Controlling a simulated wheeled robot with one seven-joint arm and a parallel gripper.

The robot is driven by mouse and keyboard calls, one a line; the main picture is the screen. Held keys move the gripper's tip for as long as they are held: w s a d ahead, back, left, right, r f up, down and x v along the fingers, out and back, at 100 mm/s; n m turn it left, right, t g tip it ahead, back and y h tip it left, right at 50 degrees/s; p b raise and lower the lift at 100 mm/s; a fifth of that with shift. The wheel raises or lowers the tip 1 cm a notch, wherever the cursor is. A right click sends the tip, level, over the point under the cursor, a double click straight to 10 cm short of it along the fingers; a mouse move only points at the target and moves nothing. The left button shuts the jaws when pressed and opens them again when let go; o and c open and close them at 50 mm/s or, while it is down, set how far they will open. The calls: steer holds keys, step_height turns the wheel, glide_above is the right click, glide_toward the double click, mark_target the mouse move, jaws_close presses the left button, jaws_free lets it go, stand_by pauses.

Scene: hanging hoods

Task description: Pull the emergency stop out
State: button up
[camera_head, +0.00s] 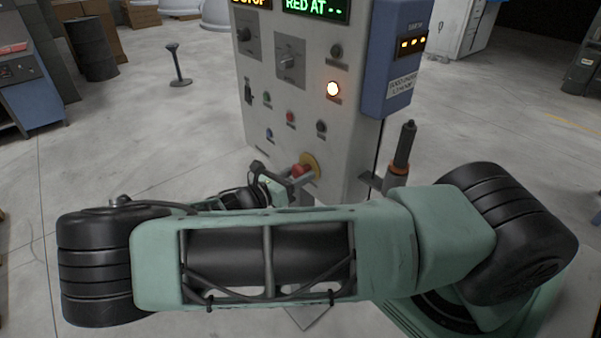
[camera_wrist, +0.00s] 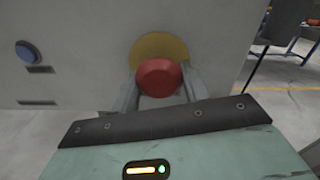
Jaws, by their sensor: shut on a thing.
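The emergency stop is a red mushroom button (camera_head: 301,170) on a yellow round plate (camera_head: 312,160), low on the front of the grey control cabinet (camera_head: 270,75). In the wrist view the red button (camera_wrist: 158,77) sits in front of the yellow plate (camera_wrist: 160,47). My gripper (camera_head: 298,174) is at the button, and in the wrist view its grey fingers (camera_wrist: 158,90) stand on the left and right of the red head, shut on it. The button's stem is hidden behind its head.
A blue box (camera_head: 393,60) is on the cabinet's right side, with a black-handled tool (camera_head: 404,146) in a holder below it. A lit orange lamp (camera_head: 333,89) and small buttons are above the stop. A blue button (camera_wrist: 28,51) is left in the wrist view. Open floor surrounds the cabinet.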

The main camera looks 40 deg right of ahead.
steer(key=o, duration=1.4)
steer(key=shift+a, duration=0.35)
steer(key=a+b, duration=0.5)
steer(key=a, duration=1.2)
steer(key=shift+s, duration=0.3)
steer(key=shift+a, duration=0.1)
steer(key=s+f+m+g+y, duration=0.1)
steer(key=s+m+g+y, duration=0.3)
steer(key=s+y, duration=0.45)
steer(key=s+a+r+m+t+y, duration=0.1)
steer(key=s+a+r+m+y, duration=0.2)
steer(key=s, duration=0.4)
steer(key=s+a+r+m+t+y, duration=0.2)
steer(key=s+a+r+m+y, duration=0.1)
steer(key=s+r+m+y, duration=0.3)
step_height(320, 180, up, 2)
steer(key=shift+s+r+y, duration=0.25)
steer(key=shift+s+y, duration=0.3)
steer(key=shift+s, duration=0.5)
